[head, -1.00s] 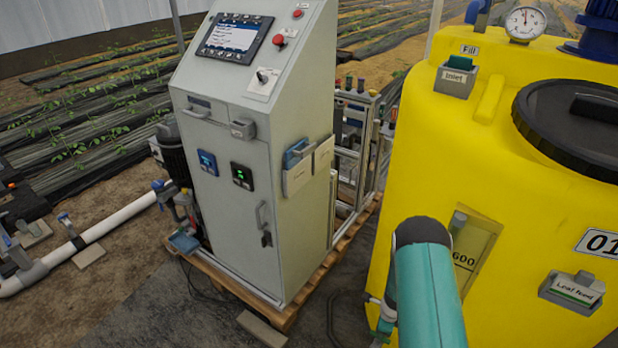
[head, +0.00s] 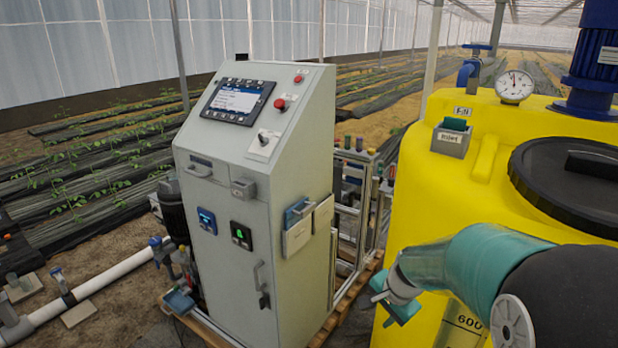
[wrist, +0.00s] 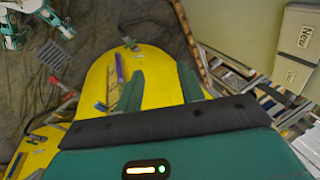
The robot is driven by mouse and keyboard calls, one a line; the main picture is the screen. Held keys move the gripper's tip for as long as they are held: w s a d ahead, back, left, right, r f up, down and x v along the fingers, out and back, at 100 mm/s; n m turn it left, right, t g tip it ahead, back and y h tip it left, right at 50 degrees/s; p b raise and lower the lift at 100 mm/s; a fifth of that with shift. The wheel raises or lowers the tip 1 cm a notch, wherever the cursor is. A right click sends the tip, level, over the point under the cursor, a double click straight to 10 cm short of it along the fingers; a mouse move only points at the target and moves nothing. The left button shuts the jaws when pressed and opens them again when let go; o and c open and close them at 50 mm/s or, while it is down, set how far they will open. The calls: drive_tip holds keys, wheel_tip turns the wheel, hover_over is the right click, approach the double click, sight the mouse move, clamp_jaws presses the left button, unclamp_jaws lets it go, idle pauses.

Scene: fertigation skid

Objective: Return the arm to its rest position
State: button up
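My gripper (head: 396,308) shows in the head view at the lower middle, in front of the yellow tank's left edge. My teal arm is bent across the lower right, with its wrist toward the left. In the wrist view, the two dark green fingers of my gripper (wrist: 160,74) stand apart with nothing seen between them. The fingertips look clear of other things, but the exact gap to the yellow tank (head: 430,215) cannot be told.
A grey control cabinet (head: 235,180) with a screen (head: 238,101) stands left of the tank. A black lid (head: 570,195), pressure gauge (head: 514,87) and inlet card holder (head: 452,138) are on the tank. A white pipe (head: 105,280) runs along the ground at left.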

drive_tip(key=s+r+n+t, duration=0.1)
drive_tip(key=s+r+n, duration=0.4)
drive_tip(key=s+r, duration=0.3)
drive_tip(key=s+a+r+n+t+h, duration=0.1)
drive_tip(key=s+r+n, duration=0.4)
drive_tip(key=s, duration=1)
wheel_tip(320, 180, up, 3)
drive_tip(key=shift+f+h, duration=0.1)
drive_tip(key=shift+h, duration=0.2)
